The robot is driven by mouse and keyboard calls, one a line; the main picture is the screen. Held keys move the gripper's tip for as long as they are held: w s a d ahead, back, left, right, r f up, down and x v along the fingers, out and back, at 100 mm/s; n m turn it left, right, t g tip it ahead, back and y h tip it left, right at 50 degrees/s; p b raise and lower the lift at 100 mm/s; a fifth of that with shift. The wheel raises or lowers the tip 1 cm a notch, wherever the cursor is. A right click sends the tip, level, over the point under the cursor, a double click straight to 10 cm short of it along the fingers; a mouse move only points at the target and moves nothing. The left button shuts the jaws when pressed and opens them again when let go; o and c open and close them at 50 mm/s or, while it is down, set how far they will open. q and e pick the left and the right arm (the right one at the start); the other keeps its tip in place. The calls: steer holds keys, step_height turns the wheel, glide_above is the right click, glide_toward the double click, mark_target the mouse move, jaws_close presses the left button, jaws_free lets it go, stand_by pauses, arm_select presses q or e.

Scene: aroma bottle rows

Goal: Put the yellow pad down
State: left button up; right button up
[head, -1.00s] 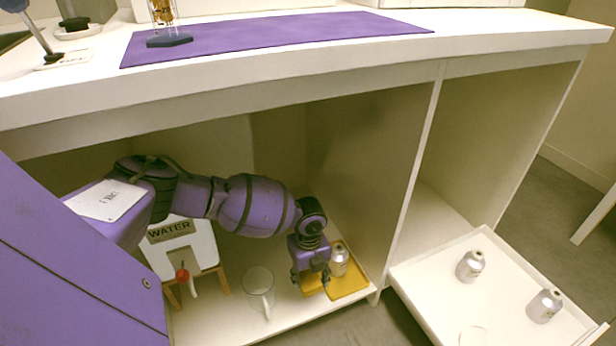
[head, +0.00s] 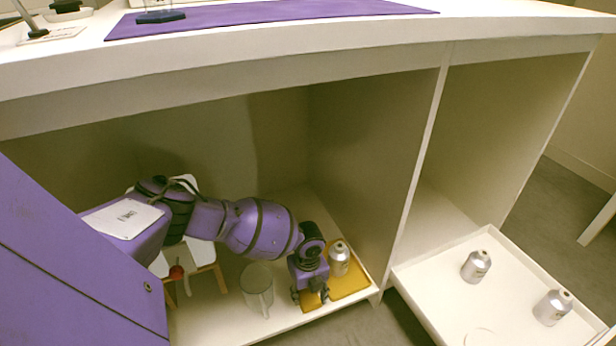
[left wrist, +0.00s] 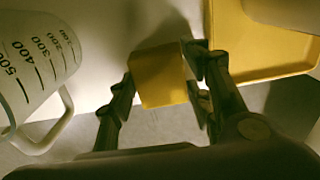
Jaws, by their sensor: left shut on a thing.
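The yellow pad (left wrist: 160,76) is a small flat-faced block between the fingers of my left gripper (left wrist: 162,90) in the left wrist view. The gripper is shut on it. In the head view, my left gripper (head: 311,296) is low inside the open cabinet, near the front edge of its floor, and the pad (head: 309,302) shows only partly below it. I cannot tell whether the pad touches the floor. My right gripper is not in view.
A yellow tray (head: 360,285) with a silver bottle (head: 339,258) is just right of the gripper. A clear measuring jug (head: 257,287) stands close on the left. A white tray (head: 425,290) at the right holds two silver bottles. The cabinet divider (head: 412,190) rises behind.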

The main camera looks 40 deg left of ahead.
mark_target(310, 294)
arm_select(q)
steer(key=shift+f, duration=0.35)
steer(key=o, duration=1.2)
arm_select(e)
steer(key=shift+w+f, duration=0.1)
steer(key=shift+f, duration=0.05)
arm_select(q)
steer(key=shift+w+r+b, duration=0.1)
steer(key=shift+r+b, duration=0.15)
steer(key=shift+b, duration=0.05)
steer(key=r+p, duration=0.2)
steer(key=r, duration=0.1)
steer(key=r+p, duration=0.2)
steer(key=r, duration=0.1)
steer(key=shift+w+r, duration=0.2)
steer(key=shift+r, duration=0.1)
steer(key=shift+d+r+p, duration=0.1)
steer(key=shift+r+p, duration=0.3)
steer(key=shift+r, duration=0.15)
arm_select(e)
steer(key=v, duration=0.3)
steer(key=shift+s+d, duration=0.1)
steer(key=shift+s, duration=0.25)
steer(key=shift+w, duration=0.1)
